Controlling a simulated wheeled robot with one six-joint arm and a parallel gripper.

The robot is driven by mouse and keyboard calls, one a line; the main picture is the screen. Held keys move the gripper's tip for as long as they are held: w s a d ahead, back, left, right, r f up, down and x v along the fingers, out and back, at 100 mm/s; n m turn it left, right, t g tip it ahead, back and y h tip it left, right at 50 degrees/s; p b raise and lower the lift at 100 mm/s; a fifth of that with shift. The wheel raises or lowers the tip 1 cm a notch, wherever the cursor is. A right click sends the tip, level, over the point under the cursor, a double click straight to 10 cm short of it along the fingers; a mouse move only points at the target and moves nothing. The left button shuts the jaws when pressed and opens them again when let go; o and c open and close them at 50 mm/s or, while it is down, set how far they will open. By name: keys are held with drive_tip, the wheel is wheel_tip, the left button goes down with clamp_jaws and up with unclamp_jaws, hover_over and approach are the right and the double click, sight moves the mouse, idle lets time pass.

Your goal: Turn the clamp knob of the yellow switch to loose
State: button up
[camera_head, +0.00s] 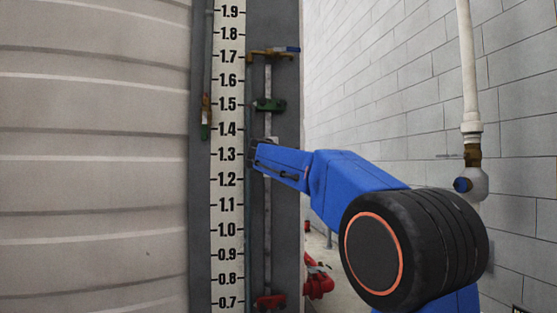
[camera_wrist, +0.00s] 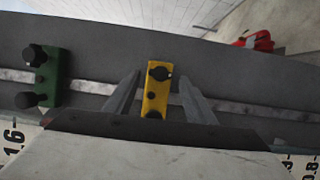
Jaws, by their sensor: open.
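The yellow switch (camera_wrist: 156,90) is a narrow upright block on the pale rail in the wrist view. A black knob (camera_wrist: 160,73) shows near its top, with darker round spots lower down. My gripper (camera_wrist: 160,78) is open, with one finger on each side of the switch and a visible gap to it on both sides. How far the fingertips are from the knob in depth I cannot tell. In the head view my gripper (camera_head: 252,151) is at the rail near the 1.3 mark, and the yellow switch is hidden there.
A green switch (camera_wrist: 55,79) with two black knobs sits left on the same rail; it shows above my gripper in the head view (camera_head: 268,105). A red fitting (camera_head: 270,302) is lower on the rail. A brass valve (camera_head: 272,54) is at the top. A white pipe (camera_head: 468,70) stands right.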

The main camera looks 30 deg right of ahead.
drive_tip(key=v, duration=1.7)
drive_tip(key=shift+s+a+f, duration=0.1)
drive_tip(key=shift+f, duration=0.05)
drive_tip(key=s+d+f+m+g+y, duration=0.1)
drive_tip(key=s+f+m+g+y, duration=0.15)
drive_tip(key=s+f, duration=0.75)
drive_tip(key=s+f+m+g+y, duration=0.25)
drive_tip(key=s+f, duration=0.35)
drive_tip(key=f, duration=0.8)
drive_tip(key=s+a+f+m+g+y, duration=0.1)
drive_tip(key=s+a+f+y, duration=0.1)
drive_tip(key=s+f, duration=0.5)
drive_tip(key=s+a+f+m+g+y, duration=0.2)
drive_tip(key=s+a+f, duration=0.3)
drive_tip(key=f, duration=0.6)
drive_tip(key=s+a+f+m+g+y, duration=0.1)
drive_tip(key=s+a+f+m+y, duration=0.1)
drive_tip(key=s+f, duration=0.7)
drive_tip(key=shift+s+a+f, duration=0.4)
drive_tip(key=shift+a+f, duration=0.15)
drive_tip(key=shift+a, duration=0.1)
